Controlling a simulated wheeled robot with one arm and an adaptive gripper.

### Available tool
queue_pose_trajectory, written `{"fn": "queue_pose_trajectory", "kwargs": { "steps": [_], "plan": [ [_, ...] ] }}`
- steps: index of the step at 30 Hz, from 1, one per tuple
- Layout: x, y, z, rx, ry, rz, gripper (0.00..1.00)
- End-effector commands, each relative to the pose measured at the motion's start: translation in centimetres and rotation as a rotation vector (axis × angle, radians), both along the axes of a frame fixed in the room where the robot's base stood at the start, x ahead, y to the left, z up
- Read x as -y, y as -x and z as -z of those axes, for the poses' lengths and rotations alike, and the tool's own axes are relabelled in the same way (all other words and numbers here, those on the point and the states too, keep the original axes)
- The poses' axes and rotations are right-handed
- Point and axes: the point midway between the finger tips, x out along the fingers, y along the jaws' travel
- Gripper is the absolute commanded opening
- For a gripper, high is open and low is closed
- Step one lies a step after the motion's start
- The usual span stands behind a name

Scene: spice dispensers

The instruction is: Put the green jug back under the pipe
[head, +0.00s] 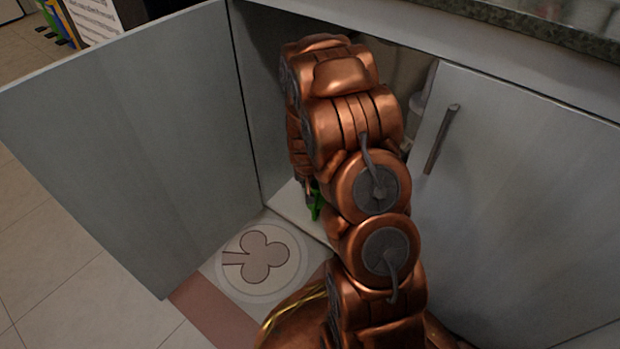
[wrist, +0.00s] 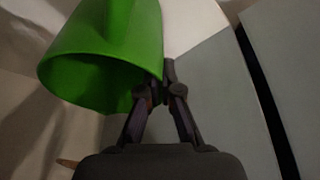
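The green jug (wrist: 115,50) fills the upper left of the wrist view, its open rim turned toward the lower left of the picture. My gripper (wrist: 162,82) has its fingers drawn together at the jug's right edge and appears shut on it. The exact grip point is hidden. In the head view only a small green piece of the jug (head: 316,205) shows beside my arm, at the opening of the cabinet. My arm reaches into the cabinet and hides most of its inside. I cannot make out the pipe.
The left cabinet door (head: 130,140) stands wide open. The right door (head: 520,190), with a metal handle (head: 441,139), is beside my arm. A granite counter edge (head: 540,30) runs above. A round clover-patterned mat or tile (head: 262,256) lies on the floor before the opening.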

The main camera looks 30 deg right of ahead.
Motion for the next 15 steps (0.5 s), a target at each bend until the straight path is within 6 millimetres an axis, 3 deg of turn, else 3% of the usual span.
{"fn": "queue_pose_trajectory", "kwargs": {
  "steps": [6, 15],
  "plan": [
    [2.6, -2.6, 0.8, 0.001, 0.002, 0.002, 0.0],
    [4.4, -4.6, 0.7, -0.001, 0.001, -0.001, 0.0]
  ]
}}
